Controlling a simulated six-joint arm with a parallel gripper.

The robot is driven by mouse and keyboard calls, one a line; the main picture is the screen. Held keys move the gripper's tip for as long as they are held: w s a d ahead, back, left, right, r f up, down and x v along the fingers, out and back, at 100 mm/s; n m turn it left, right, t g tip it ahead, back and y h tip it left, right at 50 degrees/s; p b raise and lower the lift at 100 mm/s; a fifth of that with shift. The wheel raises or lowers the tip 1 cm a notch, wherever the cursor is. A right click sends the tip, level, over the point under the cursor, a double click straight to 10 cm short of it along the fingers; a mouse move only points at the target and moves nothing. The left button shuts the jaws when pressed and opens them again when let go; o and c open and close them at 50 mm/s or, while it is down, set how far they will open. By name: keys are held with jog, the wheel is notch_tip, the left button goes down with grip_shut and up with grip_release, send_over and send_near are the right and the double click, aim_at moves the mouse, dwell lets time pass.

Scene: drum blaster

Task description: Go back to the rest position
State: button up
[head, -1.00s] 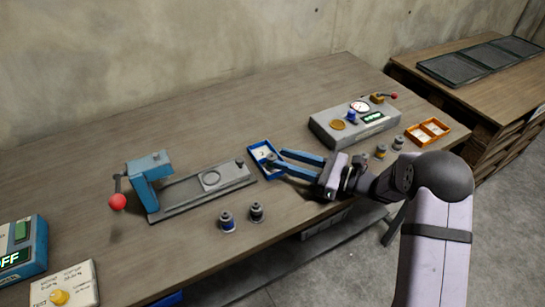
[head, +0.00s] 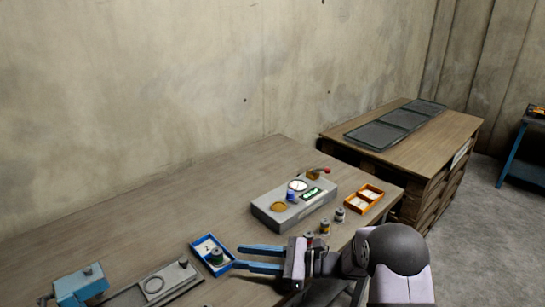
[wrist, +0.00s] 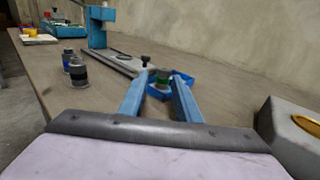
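My gripper (head: 238,257) has two blue fingers, spread apart with nothing held between them. Its fingertips are just to the right of the blue tray (head: 232,267) in the head view. A small dark can with a green band (head: 216,257) stands upright in that tray, a short way beyond the fingertips. In the wrist view the can (wrist: 162,80) shows between and beyond the open fingers (wrist: 160,92), with the blue tray (wrist: 184,80) around it. My arm reaches in from the lower right.
A grey gauge box (head: 294,215) stands behind my gripper. Small cans (head: 325,228) and an orange tray (head: 363,199) are to its right. A blue lever press (head: 80,286) with a grey rail is at the left. Two cans (wrist: 76,68) stand on the left in the wrist view.

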jog(key=s+n+g+h+p, duration=0.1)
jog(key=s, duration=0.2)
jog(key=s+d+n+g+h+p, duration=0.1)
jog(key=s+n+h, duration=0.1)
jog(key=s, duration=0.2)
jog(key=s+d+r+n+g+h+p, duration=0.1)
jog(key=s+n+h, duration=0.1)
jog(key=s, duration=0.1)
jog(key=shift+s+g+p, duration=0.2)
jog(key=shift+g+p, duration=0.1)
jog(key=shift+g, duration=0.1)
jog(key=s+d+n+h+p, duration=0.2)
jog(key=s+d+n+h, duration=0.2)
jog(key=d, duration=0.3)
jog(key=s+d+r+n+t+h+p, duration=0.1)
jog(key=s+d+n+h+p, duration=0.2)
jog(key=d, duration=0.4)
jog(key=s+d+r+n+t+h+p, duration=0.1)
jog(key=s+d+n+h+p, duration=0.1)
jog(key=s+d+n+h, duration=0.3)
jog(key=d+n, duration=0.2)
jog(key=shift+s+d+r+h, duration=0.15)
jog(key=shift+s+d+h, duration=0.15)
jog(key=shift+d, duration=0.05)
